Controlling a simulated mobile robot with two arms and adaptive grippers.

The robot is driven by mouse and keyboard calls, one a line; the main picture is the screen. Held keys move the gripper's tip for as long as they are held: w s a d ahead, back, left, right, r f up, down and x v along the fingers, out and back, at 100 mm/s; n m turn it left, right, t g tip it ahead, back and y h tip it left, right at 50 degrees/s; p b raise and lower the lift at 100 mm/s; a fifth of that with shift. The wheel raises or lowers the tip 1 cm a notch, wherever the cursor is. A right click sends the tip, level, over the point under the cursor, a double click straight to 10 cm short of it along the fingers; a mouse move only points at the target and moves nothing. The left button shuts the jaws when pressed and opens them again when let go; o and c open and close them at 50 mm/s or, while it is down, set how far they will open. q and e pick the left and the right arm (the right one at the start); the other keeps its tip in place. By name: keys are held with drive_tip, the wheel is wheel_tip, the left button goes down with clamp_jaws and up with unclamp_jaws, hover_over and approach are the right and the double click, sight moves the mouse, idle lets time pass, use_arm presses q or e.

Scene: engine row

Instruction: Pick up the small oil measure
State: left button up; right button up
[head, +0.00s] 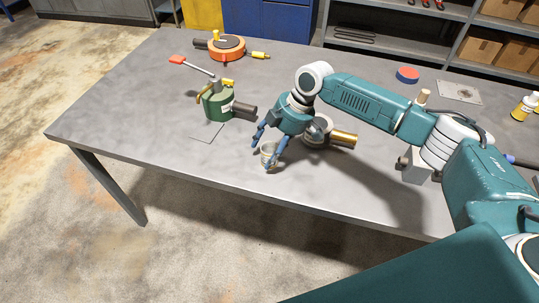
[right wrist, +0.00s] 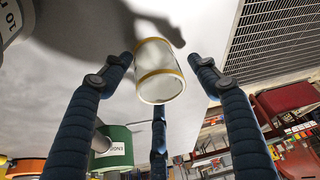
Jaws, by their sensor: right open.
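The small oil measure (head: 268,150) is a little grey cup standing on the table near its front edge. In the right wrist view it is a pale, see-through cup (right wrist: 158,80) with yellow-brown bands. My right gripper (head: 263,156) is open, with its blue fingers around the measure. In the wrist view, gaps show between the measure and the two side fingers; whether the third finger touches it I cannot tell. My left gripper is not in view.
A green engine unit (head: 216,104) stands left of my right gripper, and an orange one (head: 227,50) is at the back. A grey unit with a brass end (head: 343,138) is close behind my gripper. The table's front left (head: 120,140) is clear.

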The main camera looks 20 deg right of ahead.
drive_tip(key=c, duration=1.1)
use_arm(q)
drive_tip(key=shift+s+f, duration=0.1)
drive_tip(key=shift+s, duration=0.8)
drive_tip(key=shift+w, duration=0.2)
